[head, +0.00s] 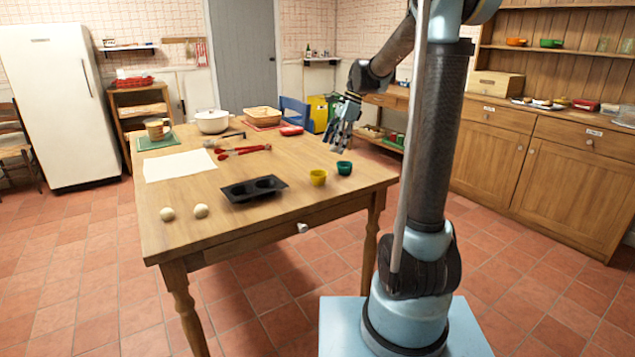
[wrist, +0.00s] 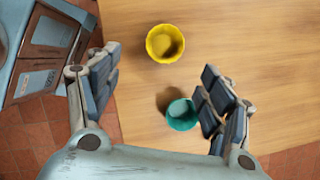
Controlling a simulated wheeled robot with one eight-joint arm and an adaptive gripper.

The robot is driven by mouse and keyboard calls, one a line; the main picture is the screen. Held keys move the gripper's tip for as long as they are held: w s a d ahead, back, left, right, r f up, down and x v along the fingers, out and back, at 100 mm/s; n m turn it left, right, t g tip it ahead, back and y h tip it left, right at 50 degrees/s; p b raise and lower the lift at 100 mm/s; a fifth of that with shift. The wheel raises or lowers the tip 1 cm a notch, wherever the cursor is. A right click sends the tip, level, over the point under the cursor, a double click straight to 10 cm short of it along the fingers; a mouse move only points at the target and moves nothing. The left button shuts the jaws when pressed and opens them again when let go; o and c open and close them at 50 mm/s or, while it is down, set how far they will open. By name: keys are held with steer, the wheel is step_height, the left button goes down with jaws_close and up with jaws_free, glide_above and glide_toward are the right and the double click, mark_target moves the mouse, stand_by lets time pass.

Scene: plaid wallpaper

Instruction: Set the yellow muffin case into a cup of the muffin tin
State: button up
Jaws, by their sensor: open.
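The yellow muffin case (head: 318,177) stands upright on the wooden table near its front right, to the right of the dark muffin tin (head: 236,194). The tin has two cups in view, and both look empty. In the wrist view the yellow case (wrist: 165,43) lies ahead of my gripper (wrist: 160,85), apart from the fingers. My gripper is open and empty above the table's right side; it also shows in the head view (head: 340,140). A teal muffin case (wrist: 182,114) sits between the fingers' lines of sight, close to the right finger in the picture; whether they touch cannot be told.
The teal case (head: 344,168) stands just right of the yellow one. Two pale balls (head: 201,211) lie left of the tin. White paper (head: 180,165), red utensils (head: 243,150) and a white pot (head: 212,121) are farther back. The table (head: 290,215) is bare around the tin.

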glide_above(318, 174)
steer(key=s+d, duration=0.3)
steer(key=f, duration=0.7)
steer(key=shift+w+a+f, duration=0.15)
steer(key=shift+a, duration=0.1)
steer(key=shift+w+a+x, duration=0.1)
steer(key=shift+w+x, duration=0.1)
steer(key=shift+x, duration=1.1)
steer(key=shift+w+a+x, duration=0.15)
steer(key=shift+x, duration=1.15)
steer(key=c, duration=0.8)
